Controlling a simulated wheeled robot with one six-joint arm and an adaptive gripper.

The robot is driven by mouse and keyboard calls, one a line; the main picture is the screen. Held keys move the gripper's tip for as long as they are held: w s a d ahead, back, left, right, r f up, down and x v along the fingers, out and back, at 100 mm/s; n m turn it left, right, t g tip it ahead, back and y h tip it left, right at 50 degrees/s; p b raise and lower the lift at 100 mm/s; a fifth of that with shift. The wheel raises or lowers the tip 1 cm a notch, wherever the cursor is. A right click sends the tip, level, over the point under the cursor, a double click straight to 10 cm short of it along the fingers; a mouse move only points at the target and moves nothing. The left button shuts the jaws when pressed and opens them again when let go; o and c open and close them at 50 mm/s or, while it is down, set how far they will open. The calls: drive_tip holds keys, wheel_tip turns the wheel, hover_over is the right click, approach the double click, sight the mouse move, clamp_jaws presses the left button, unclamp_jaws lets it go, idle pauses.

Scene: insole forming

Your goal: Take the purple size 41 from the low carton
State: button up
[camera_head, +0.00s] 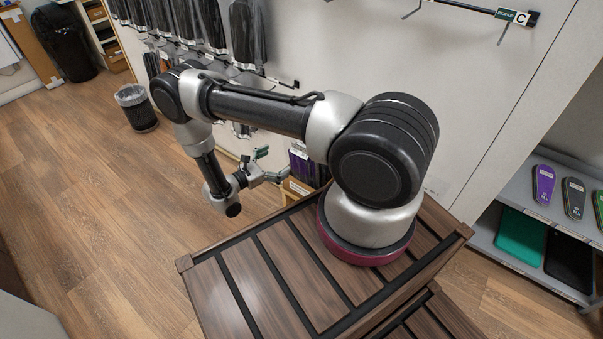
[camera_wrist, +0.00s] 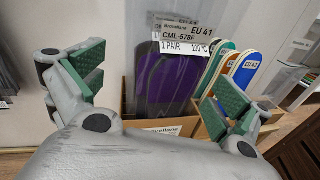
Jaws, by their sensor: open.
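In the wrist view a purple insole pair (camera_wrist: 165,85) stands upright in a clear bag in a low carton (camera_wrist: 158,131). Its white label (camera_wrist: 185,38) reads EU 41, CML-578F, 1 PAIR. My gripper (camera_wrist: 160,95) is open, with one green-padded finger at each side of the bag in the picture. Nothing is between the fingers that I can see them touch. In the head view my gripper (camera_head: 262,164) is beside the purple pack (camera_head: 304,168) in the carton (camera_head: 295,188), partly hidden by my arm.
Green and blue insoles (camera_wrist: 245,68) stand in the carton section to the right in the wrist view. Dark packs (camera_head: 250,35) hang on the wall. A grey shelf (camera_head: 545,215) with loose insoles is at the right. A bin (camera_head: 137,107) stands on open floor.

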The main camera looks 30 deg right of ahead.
sight(299, 174)
drive_tip(key=s+f+n+t, duration=0.4)
drive_tip(key=s+f, duration=0.1)
drive_tip(key=f, duration=0.5)
drive_tip(key=x, duration=0.7)
drive_tip(key=shift+f, duration=0.35)
drive_tip(key=shift+w+d, duration=0.15)
drive_tip(key=shift+d, duration=0.35)
drive_tip(key=c, duration=1.1)
